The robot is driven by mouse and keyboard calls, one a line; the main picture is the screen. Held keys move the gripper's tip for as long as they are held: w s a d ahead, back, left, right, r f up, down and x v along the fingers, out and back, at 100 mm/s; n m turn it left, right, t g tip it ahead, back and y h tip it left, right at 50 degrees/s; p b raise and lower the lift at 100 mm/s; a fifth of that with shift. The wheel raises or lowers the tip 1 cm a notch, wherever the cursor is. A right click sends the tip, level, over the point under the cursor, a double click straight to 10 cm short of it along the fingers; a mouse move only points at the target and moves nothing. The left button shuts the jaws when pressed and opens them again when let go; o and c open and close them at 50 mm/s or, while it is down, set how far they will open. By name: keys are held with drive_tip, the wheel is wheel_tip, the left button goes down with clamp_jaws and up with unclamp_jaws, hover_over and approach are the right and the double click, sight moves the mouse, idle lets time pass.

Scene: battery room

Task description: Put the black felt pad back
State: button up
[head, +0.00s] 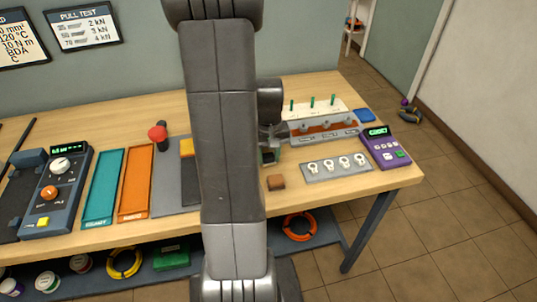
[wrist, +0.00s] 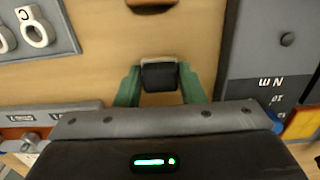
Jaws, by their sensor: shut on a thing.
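My gripper (wrist: 160,86) shows in the wrist view with its two green fingers closed on the sides of a small black pad (wrist: 159,77). The pad has a pale grey edge on its far side. Bare wooden table lies around it in that view, and I cannot tell whether the pad touches the table. In the head view my gripper (head: 268,157) is low over the table, left of the slotted grey rack. My arm hides much of it there, and the pad is hard to make out.
A brown block (head: 275,182) lies just in front of my gripper. To the right are a grey plate (head: 309,173) with several ring lugs, a purple meter (head: 385,147) and a rack (head: 325,136). A grey mat (head: 172,185) lies left, beside an orange tray (head: 136,180).

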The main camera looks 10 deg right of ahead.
sight(269, 155)
drive_tip(key=shift+f, duration=0.15)
drive_tip(key=o, duration=0.9)
wheel_tip(269, 155, up, 12)
drive_tip(key=shift+r, duration=0.2)
